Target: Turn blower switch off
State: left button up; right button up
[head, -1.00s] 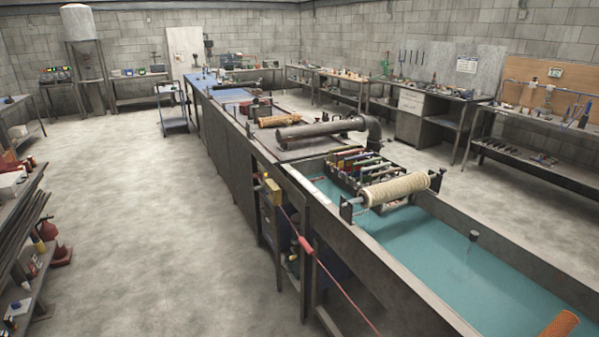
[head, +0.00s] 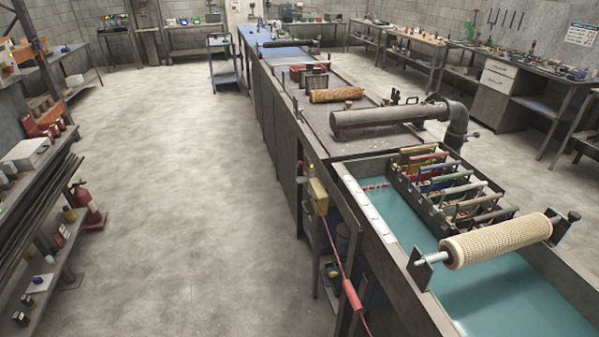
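No part labelled as a blower switch can be made out. A yellow box (head: 318,196) is mounted on the outer left side of the long bench and tank. It is small in the picture, and any switch position on it is too small to tell. A red cable with a thick red sleeve (head: 352,295) hangs below it. A grey pipe (head: 385,121) with an elbow lies on the bench top behind the tank; I cannot tell whether it belongs to a blower. Neither of my grippers is in view.
The water tank (head: 505,306) holds a beige mesh roll (head: 497,240) on brackets and a rack of coloured bars. Open concrete floor (head: 190,190) lies left of the bench. A shelf with rods (head: 35,205) and a red fire extinguisher (head: 82,196) stand at the left.

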aim_at(301, 163)
jog(key=i+j+u, duration=0.1)
jog(key=i+j, duration=0.2)
jog(key=i, duration=0.25)
jog(key=i+j, duration=0.25)
jog(key=i, duration=0.3)
jog(key=i+j+u, duration=0.15)
jog(key=i, duration=0.45)
jog(key=i+j+u, duration=0.1)
jog(key=i+j, duration=0.2)
jog(key=i, duration=0.25)
